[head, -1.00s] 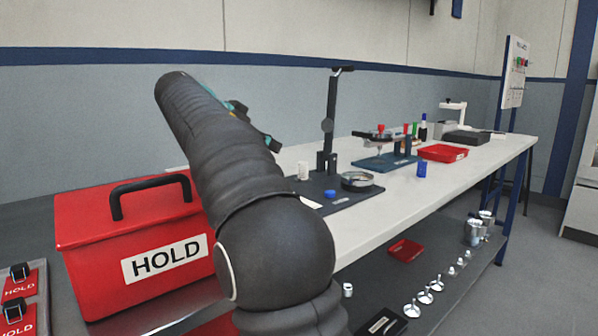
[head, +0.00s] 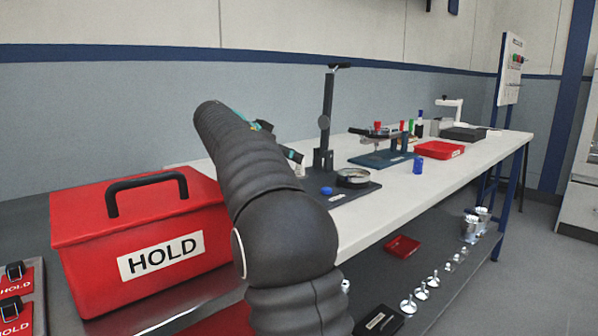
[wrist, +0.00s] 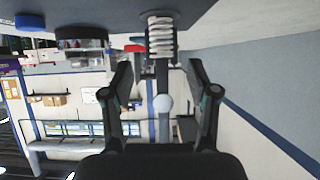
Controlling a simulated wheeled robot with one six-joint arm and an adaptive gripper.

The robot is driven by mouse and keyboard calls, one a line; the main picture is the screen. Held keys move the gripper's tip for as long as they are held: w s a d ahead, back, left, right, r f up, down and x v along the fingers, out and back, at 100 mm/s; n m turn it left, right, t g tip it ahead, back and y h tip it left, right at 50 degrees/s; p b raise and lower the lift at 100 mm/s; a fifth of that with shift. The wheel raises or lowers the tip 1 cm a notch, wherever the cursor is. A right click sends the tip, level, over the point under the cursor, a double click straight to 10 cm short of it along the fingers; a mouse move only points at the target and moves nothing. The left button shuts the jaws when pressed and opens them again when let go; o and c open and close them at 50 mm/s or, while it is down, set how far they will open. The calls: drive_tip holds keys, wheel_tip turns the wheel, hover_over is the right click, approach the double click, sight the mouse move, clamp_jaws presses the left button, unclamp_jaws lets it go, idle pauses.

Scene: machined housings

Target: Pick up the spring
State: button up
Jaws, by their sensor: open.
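The spring (wrist: 161,37), a pale coil, stands at the top centre of the wrist view, which looks upside down. It is beyond my fingertips and roughly in line with the gap between them. My gripper (wrist: 160,68) is open and nothing is between its fingers. In the head view a small pale sliver of the spring (head: 300,171) shows beside my gripper (head: 293,155); the rest is hidden behind it. The fingers are apart from the spring in the wrist view.
A dark stand with a tall post (head: 326,120) rises close by. A blue cap (head: 326,190) and a round metal dish (head: 353,178) are to the right. A red HOLD box (head: 140,240) is at left. A blue fixture (head: 380,158) and red tray (head: 440,150) stand farther along the bench.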

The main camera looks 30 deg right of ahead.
drive_tip(key=x, duration=0.4)
drive_tip(key=shift+w+f, duration=0.1)
clamp_jaws()
drive_tip(key=shift+r, duration=0.5)
wheel_tip(320, 180, up, 4)
drive_tip(key=shift+f+p, duration=0.2)
drive_tip(key=shift+p, duration=0.3)
drive_tip(key=s+d+r, duration=0.6)
drive_tip(key=s+d, duration=0.1)
drive_tip(key=s, duration=0.2)
drive_tip(key=shift+s+d+r+b, duration=0.2)
drive_tip(key=shift+r+b, duration=0.05)
drive_tip(key=shift+b, duration=0.1)
